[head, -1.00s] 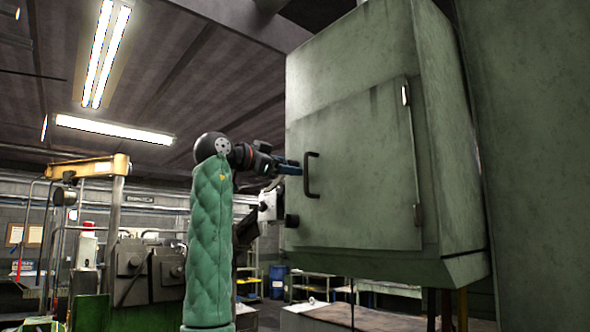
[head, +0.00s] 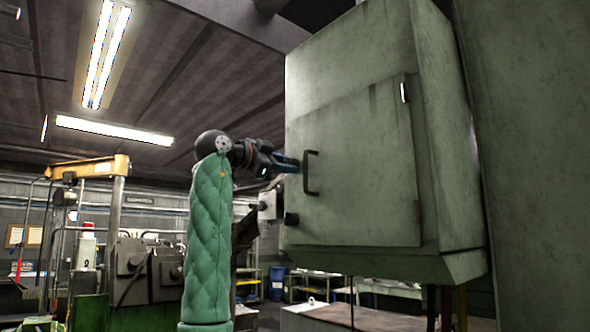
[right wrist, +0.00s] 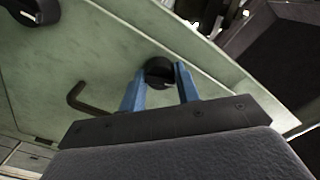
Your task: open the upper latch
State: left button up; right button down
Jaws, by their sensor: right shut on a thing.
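The upper latch is a round black knob, shown in the right wrist view (right wrist: 160,73), at the edge of the green cabinet door (head: 365,150). My right gripper (head: 295,164) reaches it from the left. In the right wrist view its blue fingers (right wrist: 160,85) stand on either side of the knob, shut on it. In the head view the gripper hides this latch. The lower latch (head: 291,219), a similar black knob, sits below on the same edge. A dark bar handle (head: 311,174) is just right of the gripper. The door looks closed. My left gripper is not in view.
The green cabinet (head: 445,140) fills the right side, above a bench top (head: 350,318). A grey box (head: 267,206) is near the lower latch. Machinery with a yellow beam (head: 90,168) stands at the left. A blue barrel (head: 277,283) is in the background.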

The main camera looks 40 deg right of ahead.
jog(key=shift+m+b, duration=0.4)
jog(key=shift+m, duration=2)
jog(key=c, duration=0.8)
grip_release()
jog(key=shift+c, duration=0.2)
jog(key=a, duration=0.8)
jog(key=shift+s+b, duration=0.3)
jog(key=shift+b, duration=0.1)
